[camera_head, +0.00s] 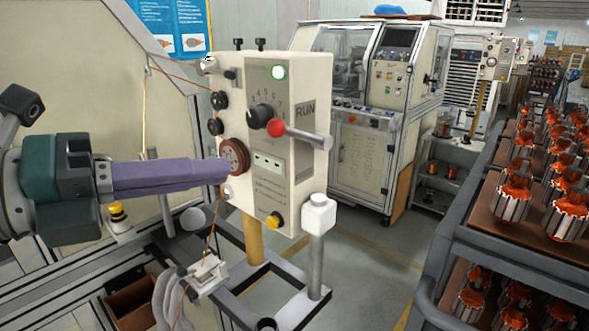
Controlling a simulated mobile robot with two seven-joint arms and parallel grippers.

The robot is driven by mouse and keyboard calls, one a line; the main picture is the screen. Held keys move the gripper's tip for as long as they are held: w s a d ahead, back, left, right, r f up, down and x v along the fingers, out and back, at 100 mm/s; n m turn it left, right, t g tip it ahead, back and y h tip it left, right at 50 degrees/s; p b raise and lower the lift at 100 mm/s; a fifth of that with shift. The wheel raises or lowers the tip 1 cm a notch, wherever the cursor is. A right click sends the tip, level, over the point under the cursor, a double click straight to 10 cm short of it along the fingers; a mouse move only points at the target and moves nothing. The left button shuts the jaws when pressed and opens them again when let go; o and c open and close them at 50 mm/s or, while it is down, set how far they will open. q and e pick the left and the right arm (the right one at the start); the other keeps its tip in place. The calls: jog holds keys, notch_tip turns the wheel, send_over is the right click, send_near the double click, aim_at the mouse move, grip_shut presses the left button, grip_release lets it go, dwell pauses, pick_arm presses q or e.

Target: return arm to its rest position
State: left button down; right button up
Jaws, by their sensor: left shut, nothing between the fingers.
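My left arm comes in from the left. Its gripper (226,170), with a teal body and long purple fingers, is shut and empty. The fingertips appear in front of or against the cream control box (300,110), just below a dark red round spool (234,157); I cannot tell whether they touch it. My right gripper is out of view.
A rack (457,228) with several copper-wound armatures stands at the right. A large cabinet machine (370,160) is behind the box. A white-capped post (318,215) stands in front of the box. Copper wire (148,110) runs above and below my gripper. Floor (375,262) is clear in the middle.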

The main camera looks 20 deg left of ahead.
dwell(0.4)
pick_arm(q)
jog(key=s+a+f+n+y, duration=0.1)
jog(key=a+f+n+y, duration=0.25)
jog(key=n+y, duration=0.45)
jog(key=s+a+f+n+y, duration=0.15)
jog(key=a+n+y, duration=0.25)
jog(key=n, duration=0.8)
jog(key=s+d+f+n+g+h, duration=0.1)
jog(key=s+d+f+n+g, duration=0.3)
jog(key=s+f+n, duration=0.15)
jog(key=s+d+f+n+g+h, duration=0.1)
jog(key=s+d+f+n+g, duration=0.35)
jog(key=s, duration=0.25)
notch_tip(320, 180, up, 20)
jog(key=s+g+p, duration=0.1)
jog(key=s+p, duration=0.1)
jog(key=p, duration=1.8)
jog(key=shift+s+d+f+h, duration=0.15)
jog(key=shift+f+h, duration=0.1)
jog(key=shift+h, duration=0.05)
